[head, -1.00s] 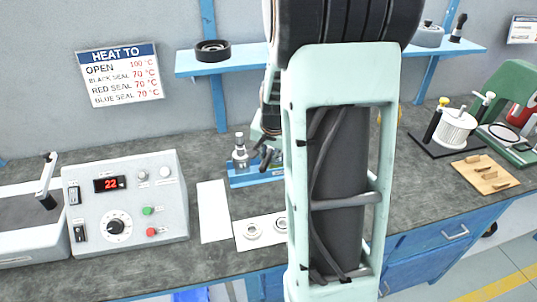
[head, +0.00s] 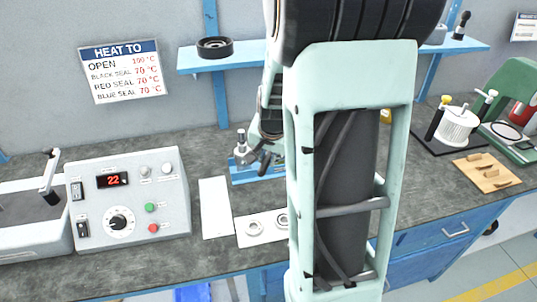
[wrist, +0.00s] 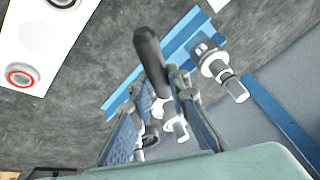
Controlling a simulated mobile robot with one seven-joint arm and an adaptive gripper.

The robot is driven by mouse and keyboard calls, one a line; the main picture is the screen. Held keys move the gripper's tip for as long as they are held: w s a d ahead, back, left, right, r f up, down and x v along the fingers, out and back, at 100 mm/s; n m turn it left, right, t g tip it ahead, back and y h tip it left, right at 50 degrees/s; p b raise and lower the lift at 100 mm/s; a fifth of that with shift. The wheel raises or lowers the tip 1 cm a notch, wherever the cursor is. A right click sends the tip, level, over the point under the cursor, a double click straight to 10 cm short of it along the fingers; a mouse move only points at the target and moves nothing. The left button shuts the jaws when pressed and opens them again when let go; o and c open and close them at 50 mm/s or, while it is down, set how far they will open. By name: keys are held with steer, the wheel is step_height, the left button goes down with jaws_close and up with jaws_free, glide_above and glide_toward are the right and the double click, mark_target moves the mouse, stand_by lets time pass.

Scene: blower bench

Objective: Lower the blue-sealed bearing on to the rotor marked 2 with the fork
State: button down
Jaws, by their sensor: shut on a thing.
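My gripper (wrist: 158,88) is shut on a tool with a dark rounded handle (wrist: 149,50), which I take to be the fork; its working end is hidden. In the head view my gripper (head: 264,158) is over the blue rotor stand (head: 243,178), largely behind my arm. A metal rotor (head: 242,148) stands upright at the stand's left; the wrist view shows a rotor (wrist: 213,64) on the blue stand (wrist: 190,38) and metal parts between and beyond my fingers. I cannot read any rotor number. I cannot make out the blue-sealed bearing.
A white card (head: 250,239) holds bearings; one red-sealed bearing (wrist: 21,77) shows in the wrist view. A blank white sheet (head: 215,207) lies beside the heater box (head: 127,195), reading 22. A wooden tray (head: 487,172) and a green press (head: 515,105) stand to the right.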

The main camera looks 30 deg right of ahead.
mark_target(263, 166)
steer(key=shift+s+a+p, duration=0.55)
steer(key=shift+s+a, duration=0.7)
steer(key=shift+s, duration=0.05)
steer(key=shift+r, duration=0.1)
steer(key=p+v, duration=0.1)
steer(key=p, duration=0.1)
steer(key=p+v, duration=0.1)
steer(key=v, duration=0.1)
steer(key=p+v, duration=0.2)
steer(key=shift+w+a+r+p, duration=0.25)
steer(key=shift+a+p, duration=0.05)
steer(key=shift+a, duration=0.05)
steer(key=shift+a+f, duration=0.1)
steer(key=shift+f, duration=0.05)
